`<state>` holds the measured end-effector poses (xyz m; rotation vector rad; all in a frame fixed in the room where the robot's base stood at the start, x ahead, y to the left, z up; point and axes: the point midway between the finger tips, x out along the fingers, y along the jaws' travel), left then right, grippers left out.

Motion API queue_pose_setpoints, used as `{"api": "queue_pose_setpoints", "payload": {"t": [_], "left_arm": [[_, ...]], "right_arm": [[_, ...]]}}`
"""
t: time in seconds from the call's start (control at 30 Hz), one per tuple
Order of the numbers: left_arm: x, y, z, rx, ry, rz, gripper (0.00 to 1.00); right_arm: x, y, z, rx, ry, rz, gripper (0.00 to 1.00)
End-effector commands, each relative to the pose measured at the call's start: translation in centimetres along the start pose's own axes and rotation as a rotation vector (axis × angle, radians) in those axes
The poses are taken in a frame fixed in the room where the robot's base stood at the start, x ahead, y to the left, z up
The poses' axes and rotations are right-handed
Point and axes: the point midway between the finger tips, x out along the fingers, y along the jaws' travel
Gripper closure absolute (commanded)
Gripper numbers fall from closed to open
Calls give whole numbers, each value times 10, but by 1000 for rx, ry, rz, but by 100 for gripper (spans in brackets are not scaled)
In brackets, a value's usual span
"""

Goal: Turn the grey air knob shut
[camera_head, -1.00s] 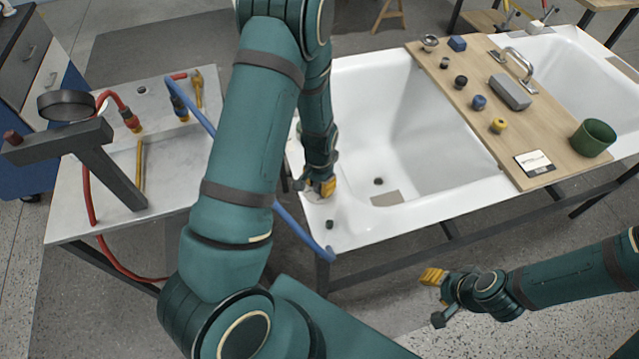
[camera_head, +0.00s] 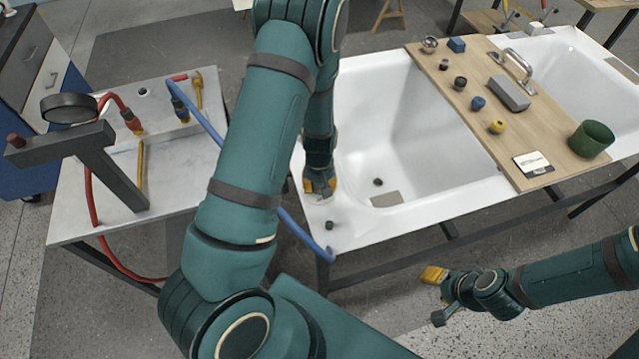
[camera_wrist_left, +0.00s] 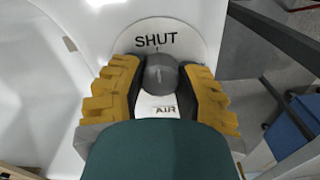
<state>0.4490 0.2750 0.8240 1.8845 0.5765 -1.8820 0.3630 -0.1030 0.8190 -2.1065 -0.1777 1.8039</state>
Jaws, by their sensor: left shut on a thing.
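The grey air knob (camera_wrist_left: 161,74) shows in the left wrist view, on a white round plate (camera_wrist_left: 190,35) marked SHUT at the top and AIR below. My left gripper (camera_wrist_left: 162,80) has its yellow fingers on both sides of the knob and is shut on it. In the head view my left gripper (camera_head: 320,186) is at the near left corner of the white tub (camera_head: 375,130), and it hides the knob there. My right gripper (camera_head: 436,290) is in front of the tub, away from it; its finger gap cannot be made out.
A wooden board (camera_head: 540,130) with small knobs, a grey block and a green cup (camera_head: 592,139) lies across the tub. A blue hose (camera_head: 290,225) runs close by my left arm. A side table (camera_head: 75,215) stands left.

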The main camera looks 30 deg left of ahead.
Motion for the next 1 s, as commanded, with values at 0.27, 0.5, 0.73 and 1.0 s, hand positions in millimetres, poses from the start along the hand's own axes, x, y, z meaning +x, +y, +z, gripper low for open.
{"api": "queue_pose_setpoints", "payload": {"t": [0.27,0.5,0.73,1.0], "left_arm": [[1,-1,3,-57,-8,-3,100],[2,-1,3,-63,-9,-3,100],[2,-1,3,-62,-9,-3,47],[1,0,2,-62,-4,-1,32]], "right_arm": [[-1,0,-1,0,1,0,53],[-1,0,-1,0,1,0,53],[-1,0,-1,0,1,0,53],[-1,0,-1,0,1,0,53]]}}
